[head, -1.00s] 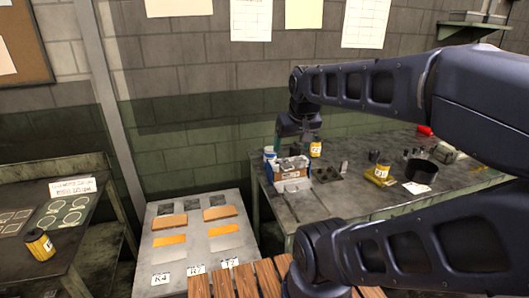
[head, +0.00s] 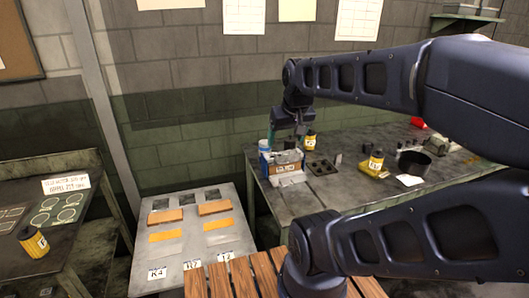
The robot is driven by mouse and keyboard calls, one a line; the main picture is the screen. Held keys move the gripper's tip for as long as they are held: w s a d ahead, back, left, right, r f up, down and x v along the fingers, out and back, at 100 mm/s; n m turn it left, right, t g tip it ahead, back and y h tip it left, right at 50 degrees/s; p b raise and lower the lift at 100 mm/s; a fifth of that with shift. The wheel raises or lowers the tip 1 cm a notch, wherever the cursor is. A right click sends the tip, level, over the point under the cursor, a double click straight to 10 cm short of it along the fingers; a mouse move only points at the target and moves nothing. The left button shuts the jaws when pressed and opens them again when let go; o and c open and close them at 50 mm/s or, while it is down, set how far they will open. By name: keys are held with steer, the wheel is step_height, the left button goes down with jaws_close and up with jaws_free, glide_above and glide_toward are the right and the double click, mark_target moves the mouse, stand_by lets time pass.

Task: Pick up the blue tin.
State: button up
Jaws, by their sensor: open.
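A small blue and white tin (head: 265,146) stands on the workbench at the left end, just behind a blue box with a label (head: 287,169). I take it to be the blue tin; it is small and its lower part is hidden by the box. My gripper (head: 286,133) points down over the back of the box, to the right of the tin. Its greenish fingers are apart, and I see nothing held between them. I cannot tell its exact height above the bench.
A black bowl (head: 414,163) and a red item (head: 417,122) are at right. A grey board (head: 205,250) with orange pieces lies left of the bench.

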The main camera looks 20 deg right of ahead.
steer(key=shift+o, duration=0.3)
steer(key=m+h, duration=0.4)
steer(key=m, duration=0.3)
glide_above(265, 142)
steer(key=s+a, duration=0.3)
step_height(265, 142, down, 19)
steer(key=shift+t, duration=0.4)
steer(key=shift+s+x, duration=0.15)
steer(key=shift+x, duration=2.55)
steer(key=shift+s+x, duration=0.1)
steer(key=shift+x, duration=2.65)
steer(key=shift+f, duration=0.15)
steer(key=c, duration=1.2)
steer(key=shift+o, duration=0.2)
